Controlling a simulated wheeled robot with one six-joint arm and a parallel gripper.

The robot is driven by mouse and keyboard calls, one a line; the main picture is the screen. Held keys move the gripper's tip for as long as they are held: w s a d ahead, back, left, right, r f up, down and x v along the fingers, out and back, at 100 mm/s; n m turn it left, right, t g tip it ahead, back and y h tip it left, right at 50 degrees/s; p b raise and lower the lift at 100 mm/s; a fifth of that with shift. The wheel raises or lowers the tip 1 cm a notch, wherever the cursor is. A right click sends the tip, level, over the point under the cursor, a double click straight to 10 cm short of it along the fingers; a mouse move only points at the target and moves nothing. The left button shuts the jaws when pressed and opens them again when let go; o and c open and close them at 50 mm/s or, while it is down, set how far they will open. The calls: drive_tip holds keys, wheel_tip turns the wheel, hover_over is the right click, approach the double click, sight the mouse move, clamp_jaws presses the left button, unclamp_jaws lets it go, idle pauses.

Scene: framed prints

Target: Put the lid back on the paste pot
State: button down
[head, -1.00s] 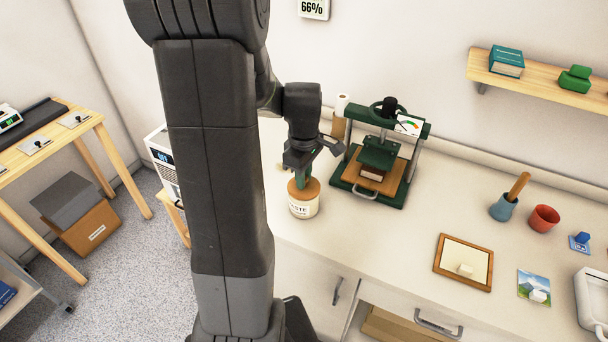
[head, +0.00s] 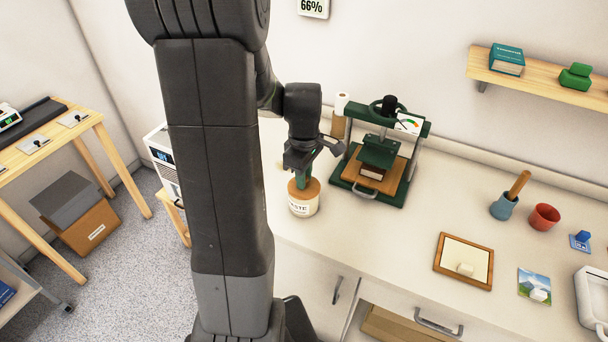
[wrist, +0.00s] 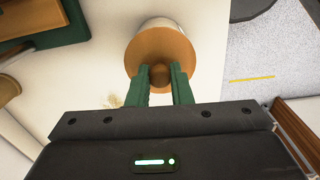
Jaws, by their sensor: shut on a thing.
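The paste pot (head: 303,208) is a pale jar with a label, standing on the counter left of the green press. The lid (head: 311,187) is a round orange-brown disc at the top of the pot; it also shows in the wrist view (wrist: 150,50) with a small round knob (wrist: 160,75). My gripper (head: 302,180) is above the pot, its green fingers shut on the lid's knob. In the wrist view the lid covers the pot's mouth, with the pale pot wall (wrist: 158,23) behind it. I cannot tell whether the lid is fully seated.
A green press (head: 378,160) stands close to the right of the pot. A paper roll (head: 340,104) is behind. A blue cup (head: 503,207), a red cup (head: 544,217) and a framed board (head: 463,258) sit further right.

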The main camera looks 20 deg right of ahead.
drive_tip(key=c, duration=0.7)
unclamp_jaws()
drive_tip(key=shift+c, duration=0.2)
drive_tip(key=shift+r+p, duration=2.2)
drive_tip(key=shift+r, duration=0.6)
drive_tip(key=shift+r+p, duration=0.6)
drive_tip(key=shift+r, duration=0.15)
clamp_jaws()
